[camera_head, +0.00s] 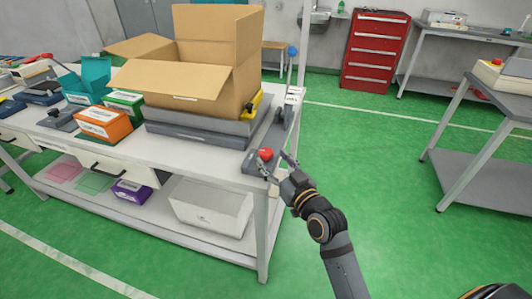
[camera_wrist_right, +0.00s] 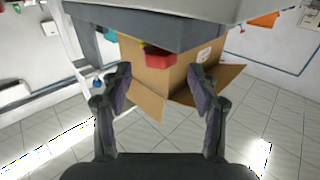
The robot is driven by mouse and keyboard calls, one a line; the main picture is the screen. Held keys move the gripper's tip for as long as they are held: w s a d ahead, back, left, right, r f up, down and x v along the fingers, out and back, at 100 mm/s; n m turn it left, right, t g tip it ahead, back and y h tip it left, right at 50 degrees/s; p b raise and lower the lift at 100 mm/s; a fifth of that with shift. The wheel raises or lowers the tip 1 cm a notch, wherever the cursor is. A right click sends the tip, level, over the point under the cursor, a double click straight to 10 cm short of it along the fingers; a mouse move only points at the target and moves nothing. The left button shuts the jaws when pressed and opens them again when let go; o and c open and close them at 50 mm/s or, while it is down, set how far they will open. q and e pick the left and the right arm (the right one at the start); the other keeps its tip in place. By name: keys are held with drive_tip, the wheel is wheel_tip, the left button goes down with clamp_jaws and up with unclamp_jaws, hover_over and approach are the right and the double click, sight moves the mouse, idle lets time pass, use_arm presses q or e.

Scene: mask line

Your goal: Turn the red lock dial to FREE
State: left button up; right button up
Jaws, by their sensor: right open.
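The red lock dial (camera_head: 266,154) is a small red knob on a grey base (camera_head: 250,166) at the right front corner of the white workbench. In the right wrist view the red dial (camera_wrist_right: 158,60) shows just beyond the fingertips, near the middle between them. My right gripper (camera_head: 277,165) is open and empty beside the dial at the bench's edge; its spread fingers also show in the right wrist view (camera_wrist_right: 160,76). They look apart from the dial. The dial's markings, including FREE, are too small to read. My left gripper is not in view.
An open cardboard box (camera_head: 190,85) stands on a grey platform (camera_head: 205,138) behind the dial, with a yellow part (camera_head: 256,103) beside it. Orange (camera_head: 104,124) and green cartons sit further left.

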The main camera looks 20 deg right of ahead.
sight(269, 156)
drive_tip(key=w, duration=0.2)
drive_tip(key=w+a, duration=0.1)
drive_tip(key=w, duration=0.1)
drive_tip(key=shift+w, duration=0.4)
drive_tip(key=c, duration=1.2)
